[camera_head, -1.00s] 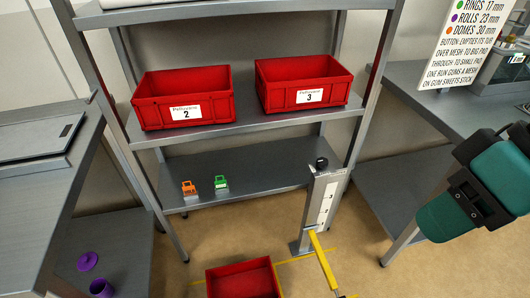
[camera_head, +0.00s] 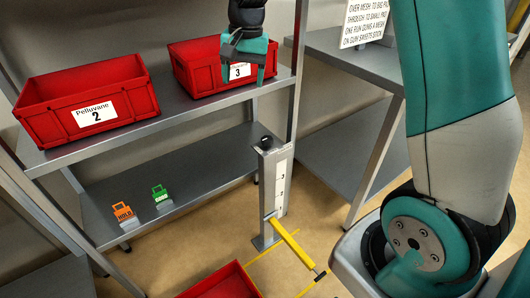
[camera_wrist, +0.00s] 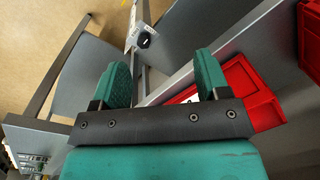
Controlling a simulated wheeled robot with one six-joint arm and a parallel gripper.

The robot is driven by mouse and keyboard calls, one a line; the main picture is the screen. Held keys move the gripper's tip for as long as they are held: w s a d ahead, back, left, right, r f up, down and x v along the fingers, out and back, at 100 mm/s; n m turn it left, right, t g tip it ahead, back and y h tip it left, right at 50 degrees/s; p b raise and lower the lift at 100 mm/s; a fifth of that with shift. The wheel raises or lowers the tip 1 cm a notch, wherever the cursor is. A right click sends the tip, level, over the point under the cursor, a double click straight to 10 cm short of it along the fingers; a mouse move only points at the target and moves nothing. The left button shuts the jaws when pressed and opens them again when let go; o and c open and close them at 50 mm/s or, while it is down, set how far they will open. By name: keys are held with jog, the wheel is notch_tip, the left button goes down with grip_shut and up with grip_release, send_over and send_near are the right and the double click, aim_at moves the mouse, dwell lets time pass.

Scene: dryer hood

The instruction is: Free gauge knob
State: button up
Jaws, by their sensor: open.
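The gauge is a grey post (camera_head: 271,193) with a numbered white scale, standing on the floor by the shelf's right front leg. Its black knob (camera_head: 266,142) is on top. A yellow lever (camera_head: 293,247) reaches out from the post toward the lower right. In the wrist view the knob (camera_wrist: 144,40) shows beyond and between my fingers. My gripper (camera_head: 244,80) hangs in front of the red bin marked 3, above the knob and a little left of it. Its teal fingers (camera_wrist: 165,80) are apart and empty.
Red bins 2 (camera_head: 90,128) and 3 (camera_head: 190,84) stand on the upper shelf. An orange tag (camera_head: 122,213) and a green tag (camera_head: 160,195) stand on the lower shelf. Another red bin (camera_head: 222,283) is on the floor. A grey table (camera_head: 352,62) stands at right.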

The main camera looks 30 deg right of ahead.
aim_at(267, 139)
jog(key=w+d+f+m+h+b, duration=0.1)
jog(key=w+d+f+m+b, duration=0.1)
jog(key=w+d+f+m, duration=0.3)
jog(key=w+d+f+m+b, duration=0.1)
jog(key=w+d+f+m, duration=0.15)
jog(key=d+f, duration=0.45)
jog(key=shift+g, duration=0.3)
jog(key=f+b, duration=0.1)
jog(key=f, duration=0.7)
jog(key=f+b, duration=0.1)
jog(key=f, duration=0.7)
jog(key=shift+w+a+f, duration=0.1)
jog(key=shift+w+f, duration=0.05)
jog(key=shift+w, duration=0.05)
jog(key=c, duration=0.9)
